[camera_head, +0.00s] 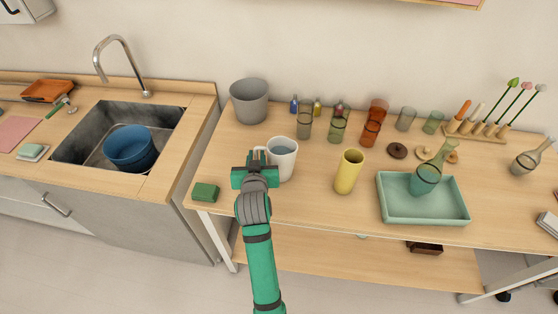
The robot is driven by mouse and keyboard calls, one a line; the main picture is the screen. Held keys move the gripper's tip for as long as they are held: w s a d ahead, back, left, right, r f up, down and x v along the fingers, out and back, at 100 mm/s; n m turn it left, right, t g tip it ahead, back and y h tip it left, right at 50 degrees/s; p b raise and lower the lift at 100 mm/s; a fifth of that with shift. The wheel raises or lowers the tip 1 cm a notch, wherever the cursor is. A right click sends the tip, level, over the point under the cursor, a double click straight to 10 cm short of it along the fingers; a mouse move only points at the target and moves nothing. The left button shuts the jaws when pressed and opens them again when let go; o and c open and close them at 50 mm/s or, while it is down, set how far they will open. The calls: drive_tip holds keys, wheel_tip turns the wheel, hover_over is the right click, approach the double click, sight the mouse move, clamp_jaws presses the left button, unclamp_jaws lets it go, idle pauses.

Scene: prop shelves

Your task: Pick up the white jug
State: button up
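The white jug (285,161) stands upright on the wooden table, left of the yellow cup. Its opening faces up, and its handle side is on the left. My gripper (255,163) is at the jug's left side, next to the handle, with its green body overlapping the jug's lower left edge. My gripper's body hides most of its fingers. I cannot tell whether they are around the handle or touching it.
A yellow cup (349,172) stands right of the jug, and a grey pot (249,101) behind it. A green block (205,192) lies at the table's front left. A green tray (385,209) holds a green glass vessel (424,184). Several glasses stand along the back.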

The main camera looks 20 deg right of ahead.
drive_tip(key=shift+w+f, duration=0.15)
drive_tip(key=shift+w, duration=0.15)
drive_tip(key=shift+c, duration=0.2)
clamp_jaws()
drive_tip(key=shift+d, duration=0.1)
